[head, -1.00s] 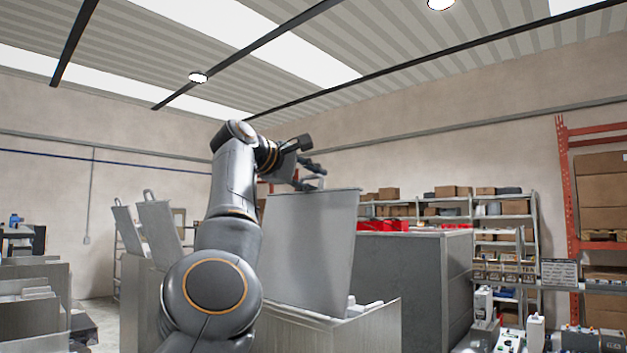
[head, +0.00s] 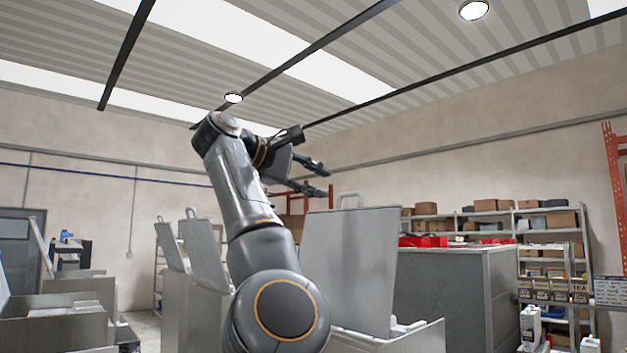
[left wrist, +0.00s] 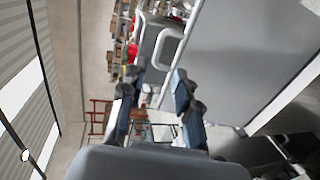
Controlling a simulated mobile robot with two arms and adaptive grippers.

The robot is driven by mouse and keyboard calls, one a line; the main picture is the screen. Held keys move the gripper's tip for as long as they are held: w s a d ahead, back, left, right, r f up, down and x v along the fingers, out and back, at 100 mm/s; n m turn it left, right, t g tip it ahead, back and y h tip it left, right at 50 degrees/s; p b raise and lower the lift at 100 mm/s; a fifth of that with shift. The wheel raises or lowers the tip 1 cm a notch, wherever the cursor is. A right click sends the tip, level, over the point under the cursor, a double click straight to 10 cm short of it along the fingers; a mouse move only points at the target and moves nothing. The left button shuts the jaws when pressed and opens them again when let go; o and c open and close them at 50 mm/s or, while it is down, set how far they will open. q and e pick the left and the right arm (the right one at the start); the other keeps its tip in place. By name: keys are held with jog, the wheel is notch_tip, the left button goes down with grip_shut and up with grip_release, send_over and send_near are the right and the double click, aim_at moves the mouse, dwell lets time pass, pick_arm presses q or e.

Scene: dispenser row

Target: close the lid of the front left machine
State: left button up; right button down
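A grey machine (head: 420,338) stands just beyond my left arm with its flat lid (head: 350,262) raised and leaning slightly back. A loop handle (head: 350,197) sits on the lid's top edge. The lid (left wrist: 245,60) and its handle (left wrist: 168,46) also show in the left wrist view. My left gripper (head: 328,180) is open and empty, up and to the left of the handle in the head view. In the left wrist view its fingers (left wrist: 158,88) are spread apart, near the handle but not around it. My right gripper is in neither view.
Two more raised lids (head: 204,252) (head: 171,246) stand to the left behind my arm. A large grey cabinet (head: 455,295) with red bins (head: 423,241) on top is at the right. Shelves with boxes (head: 490,206) line the back wall. Open air surrounds the lid's top.

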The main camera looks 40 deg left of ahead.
pick_arm(q)
jog(key=shift+s, duration=0.25)
